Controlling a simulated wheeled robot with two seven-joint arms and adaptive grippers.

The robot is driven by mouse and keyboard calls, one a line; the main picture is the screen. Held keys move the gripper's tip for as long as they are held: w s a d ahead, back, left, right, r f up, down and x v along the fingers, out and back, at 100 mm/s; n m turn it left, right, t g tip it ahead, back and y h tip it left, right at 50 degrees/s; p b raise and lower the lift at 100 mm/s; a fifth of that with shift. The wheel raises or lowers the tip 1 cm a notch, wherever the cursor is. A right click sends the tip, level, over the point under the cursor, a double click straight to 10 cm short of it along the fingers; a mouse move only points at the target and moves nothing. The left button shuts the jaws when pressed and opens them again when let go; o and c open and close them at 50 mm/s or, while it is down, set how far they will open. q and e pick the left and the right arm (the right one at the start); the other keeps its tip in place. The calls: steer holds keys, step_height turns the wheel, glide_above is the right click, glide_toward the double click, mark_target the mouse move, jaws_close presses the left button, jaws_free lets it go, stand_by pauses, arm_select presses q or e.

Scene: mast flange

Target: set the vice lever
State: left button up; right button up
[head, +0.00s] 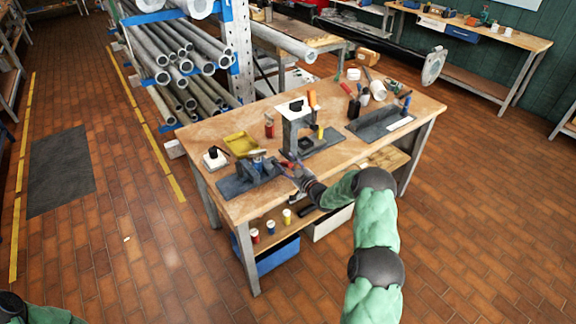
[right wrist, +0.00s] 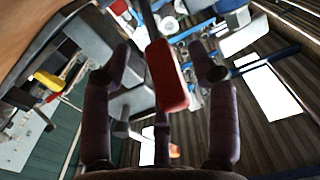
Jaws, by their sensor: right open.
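The small vice (head: 257,164) sits on a dark base plate at the near left of the wooden workbench. My right gripper (head: 293,167) is just right of the vice, low over the bench's front part. In the right wrist view my right gripper (right wrist: 163,60) is open, a finger on either side. A red handle (right wrist: 168,76) on a dark rod, seemingly the vice lever, shows between the fingers with gaps at both sides. I cannot tell how deep between them it lies. In the head view the lever is too small to make out clearly. My left gripper is out of view.
A pipe rack (head: 240,50) stands behind left. The brick floor at left is mostly clear.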

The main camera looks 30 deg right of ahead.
steer(key=shift+w, duration=0.35)
jaws_close()
steer(key=shift+r, duration=0.1)
